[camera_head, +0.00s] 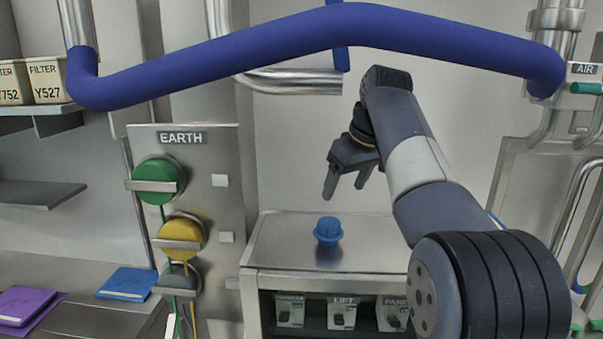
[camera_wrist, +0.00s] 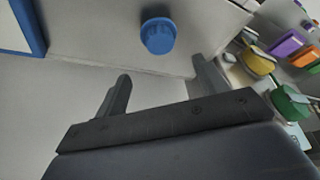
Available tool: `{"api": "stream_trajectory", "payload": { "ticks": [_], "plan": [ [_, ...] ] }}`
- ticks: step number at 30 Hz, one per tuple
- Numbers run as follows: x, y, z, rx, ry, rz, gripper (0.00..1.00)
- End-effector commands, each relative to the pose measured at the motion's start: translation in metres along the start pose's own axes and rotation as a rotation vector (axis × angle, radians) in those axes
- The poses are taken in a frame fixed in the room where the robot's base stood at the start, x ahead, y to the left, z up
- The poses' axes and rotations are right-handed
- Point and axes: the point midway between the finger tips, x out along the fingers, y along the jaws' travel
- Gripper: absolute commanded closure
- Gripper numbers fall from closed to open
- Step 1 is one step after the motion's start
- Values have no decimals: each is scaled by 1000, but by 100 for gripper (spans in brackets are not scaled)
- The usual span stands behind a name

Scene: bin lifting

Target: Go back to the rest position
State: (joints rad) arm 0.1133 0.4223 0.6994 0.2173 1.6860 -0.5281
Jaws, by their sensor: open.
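My gripper (camera_head: 345,190) hangs at the end of my raised arm, fingers apart and pointing down, with nothing between them. It is above the metal cabinet top (camera_head: 285,240). A blue round knob-like object (camera_head: 328,231) stands on that top, below the gripper and apart from it. In the wrist view the blue object (camera_wrist: 158,36) lies beyond the two spread fingers of my gripper (camera_wrist: 162,85).
A thick blue pipe (camera_head: 330,28) crosses above my arm. An EARTH panel (camera_head: 205,155) with green, yellow and grey round parts stands to the left. Labelled bins (camera_head: 342,312) sit in the cabinet below. Blue (camera_head: 127,283) and purple (camera_head: 22,303) flat items lie at lower left.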

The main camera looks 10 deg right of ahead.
Motion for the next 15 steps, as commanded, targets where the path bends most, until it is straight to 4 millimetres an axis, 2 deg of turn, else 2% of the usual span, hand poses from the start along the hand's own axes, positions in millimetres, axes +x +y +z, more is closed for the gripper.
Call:
{"api": "stream_trajectory", "payload": {
  "ticks": [15],
  "plan": [
    [100,-1,1,-1,-5,-3,31]
  ]
}}
